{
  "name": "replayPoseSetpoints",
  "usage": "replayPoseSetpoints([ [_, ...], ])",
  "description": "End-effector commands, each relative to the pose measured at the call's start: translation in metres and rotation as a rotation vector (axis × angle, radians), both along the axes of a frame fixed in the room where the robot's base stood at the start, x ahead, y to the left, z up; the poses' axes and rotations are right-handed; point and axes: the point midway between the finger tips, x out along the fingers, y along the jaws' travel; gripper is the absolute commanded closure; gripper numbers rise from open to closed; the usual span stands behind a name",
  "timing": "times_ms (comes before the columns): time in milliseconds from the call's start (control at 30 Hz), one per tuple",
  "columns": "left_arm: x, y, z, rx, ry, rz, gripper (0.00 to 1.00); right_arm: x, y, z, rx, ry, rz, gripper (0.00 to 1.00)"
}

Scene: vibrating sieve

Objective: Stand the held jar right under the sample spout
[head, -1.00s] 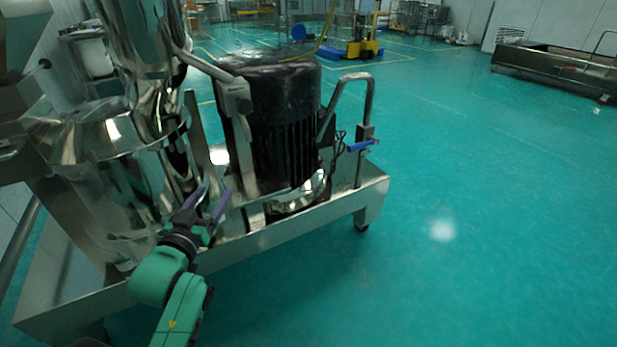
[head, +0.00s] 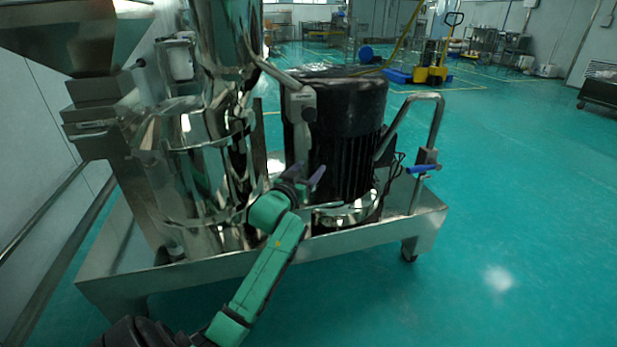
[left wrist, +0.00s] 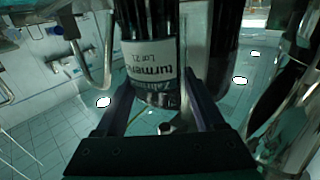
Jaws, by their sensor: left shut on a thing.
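The jar (left wrist: 150,65) shows in the left wrist view, with a white label that reads "turmeric" and a lot line. My left gripper (left wrist: 162,98) is shut on it, one dark finger on each side. In the head view my left gripper (head: 305,178), with purple fingers, is in front of the black motor's lower left side, above the machine's base. The jar cannot be made out clearly in the head view. I cannot pick out the sample spout with certainty in either view. My right gripper is not in view.
The steel sieve body (head: 195,180) stands left of my gripper. The black motor (head: 345,135) is behind and right of it. The wheeled base (head: 345,240) lies below, with a bent handle (head: 437,130) at its right end.

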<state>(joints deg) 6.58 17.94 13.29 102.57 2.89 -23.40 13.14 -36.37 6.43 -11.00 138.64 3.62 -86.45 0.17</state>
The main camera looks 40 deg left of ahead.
Motion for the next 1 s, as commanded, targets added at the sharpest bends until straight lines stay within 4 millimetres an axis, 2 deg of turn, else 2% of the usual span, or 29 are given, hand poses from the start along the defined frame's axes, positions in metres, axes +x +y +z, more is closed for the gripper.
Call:
replayPoseSetpoints([
  [67, 0.000, 0.000, -0.009, 0.001, -0.004, 0.000, 0.85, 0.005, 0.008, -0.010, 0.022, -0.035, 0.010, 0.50],
  [400, -0.001, 0.000, -0.011, 0.002, -0.004, 0.001, 0.85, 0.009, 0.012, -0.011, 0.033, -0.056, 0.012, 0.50],
  [433, -0.001, 0.000, -0.012, 0.002, -0.003, 0.001, 0.25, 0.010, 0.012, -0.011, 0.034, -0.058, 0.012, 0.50],
  [500, -0.001, 0.000, -0.011, 0.002, -0.004, 0.001, 0.00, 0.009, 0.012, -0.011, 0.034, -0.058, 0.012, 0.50],
  [800, -0.001, 0.000, -0.007, 0.002, -0.006, 0.000, 0.00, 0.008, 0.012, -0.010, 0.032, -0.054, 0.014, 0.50],
  [867, -0.007, -0.002, -0.009, 0.001, -0.002, 0.000, 0.00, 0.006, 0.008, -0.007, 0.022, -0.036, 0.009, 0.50],
  [1000, -0.033, -0.009, -0.008, 0.002, 0.000, 0.000, 0.00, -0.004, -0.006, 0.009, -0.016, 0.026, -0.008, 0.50],
])
